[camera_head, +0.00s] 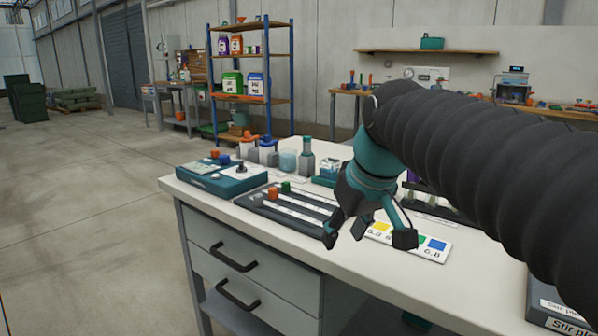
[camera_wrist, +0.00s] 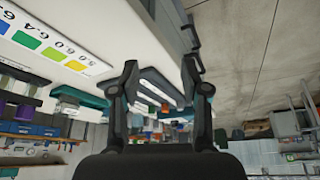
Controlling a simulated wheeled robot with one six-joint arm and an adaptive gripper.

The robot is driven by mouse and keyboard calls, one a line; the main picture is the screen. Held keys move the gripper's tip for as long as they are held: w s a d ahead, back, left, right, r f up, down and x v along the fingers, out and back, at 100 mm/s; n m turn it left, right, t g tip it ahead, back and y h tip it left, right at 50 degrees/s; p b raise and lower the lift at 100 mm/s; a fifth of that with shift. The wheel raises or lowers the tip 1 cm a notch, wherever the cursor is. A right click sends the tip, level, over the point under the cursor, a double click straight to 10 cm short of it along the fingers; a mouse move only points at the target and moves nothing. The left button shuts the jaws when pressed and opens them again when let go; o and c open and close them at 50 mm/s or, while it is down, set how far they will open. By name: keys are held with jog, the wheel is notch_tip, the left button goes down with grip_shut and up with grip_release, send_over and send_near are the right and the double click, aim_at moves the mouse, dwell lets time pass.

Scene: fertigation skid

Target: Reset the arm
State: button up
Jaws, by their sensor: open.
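My gripper (camera_head: 371,236) hangs in the air over the near part of the white workbench (camera_head: 330,262), at the end of my dark ribbed arm. Its fingers are spread apart with nothing between them. In the wrist view my gripper (camera_wrist: 156,80) shows two separate fingers with an empty gap. That view is tilted, with the bench at the upper left and the floor at the upper right. My arm reaches in from the right and hides part of the bench.
On the bench are a teal device (camera_head: 222,180), a dark tray (camera_head: 290,205) with small coloured caps, a colour chart card (camera_head: 408,241) and several bottles. A labelled box (camera_head: 560,310) sits at the lower right. Shelving (camera_head: 252,80) stands behind. Floor at left is clear.

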jog(key=s+d+f+m+h, duration=0.1)
jog(key=s+d+f+m, duration=0.1)
jog(key=s+d+f, duration=0.2)
jog(key=s+d+f+m+t+h, duration=0.1)
jog(key=s+d+f+m, duration=0.2)
jog(key=s+f, duration=0.7)
notch_tip(320, 180, down, 2)
jog(key=shift+s+d+f, duration=0.15)
jog(key=shift+s+d, duration=0.2)
jog(key=shift+d, duration=0.3)
dwell(1.2)
